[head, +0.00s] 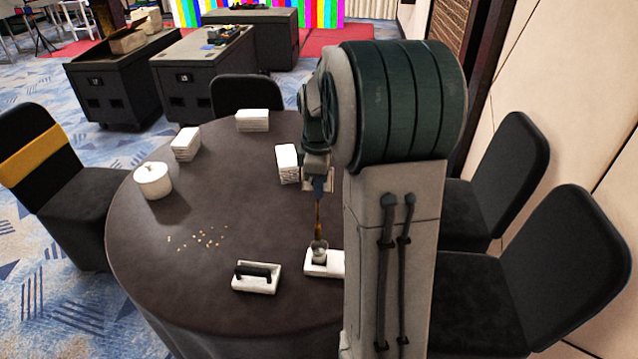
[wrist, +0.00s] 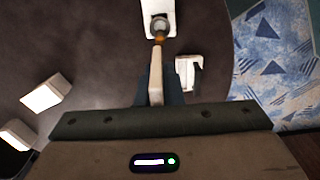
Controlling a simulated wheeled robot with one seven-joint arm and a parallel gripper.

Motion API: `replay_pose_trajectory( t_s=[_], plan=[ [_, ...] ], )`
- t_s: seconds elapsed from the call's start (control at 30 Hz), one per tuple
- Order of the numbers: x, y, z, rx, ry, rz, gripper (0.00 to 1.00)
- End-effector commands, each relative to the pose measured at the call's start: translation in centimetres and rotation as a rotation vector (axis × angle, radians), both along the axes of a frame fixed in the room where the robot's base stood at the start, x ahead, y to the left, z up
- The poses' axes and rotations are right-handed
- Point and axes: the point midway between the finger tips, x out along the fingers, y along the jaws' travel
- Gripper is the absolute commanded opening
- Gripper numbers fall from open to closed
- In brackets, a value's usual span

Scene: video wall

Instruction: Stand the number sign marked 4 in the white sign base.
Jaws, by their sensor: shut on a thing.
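My gripper (head: 318,188) points down over the right side of the round table. It is shut on a pale, thin piece (wrist: 156,75), seen edge-on in the wrist view, which I take for the number sign. A brown stem (head: 318,218) runs down from it. The mark 4 cannot be read. Below is the white sign base (head: 333,265), a flat white block with a grey cup-like socket on it. It also shows at the top of the wrist view (wrist: 150,8). The stem's lower end meets the socket's mouth in both views; whether it is inside, I cannot tell.
The dark round table (head: 225,165) holds a white block with a black handle (head: 257,276) left of the base, a lidded white pot (head: 153,180), several white stacks (head: 186,143) and scattered small tan bits (head: 205,238). Black chairs (head: 505,170) stand around it. The table's middle is clear.

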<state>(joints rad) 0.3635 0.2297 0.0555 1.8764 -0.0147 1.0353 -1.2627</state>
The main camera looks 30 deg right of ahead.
Motion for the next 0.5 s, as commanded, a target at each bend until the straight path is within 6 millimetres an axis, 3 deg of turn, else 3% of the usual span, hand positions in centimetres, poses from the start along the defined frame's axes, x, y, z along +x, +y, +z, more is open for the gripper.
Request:
replay_pose_trajectory(
  t_s=[0.5],
  plan=[
    [0.0,0.0,-3.9,0.000,0.000,0.000,0.00]
  ],
)
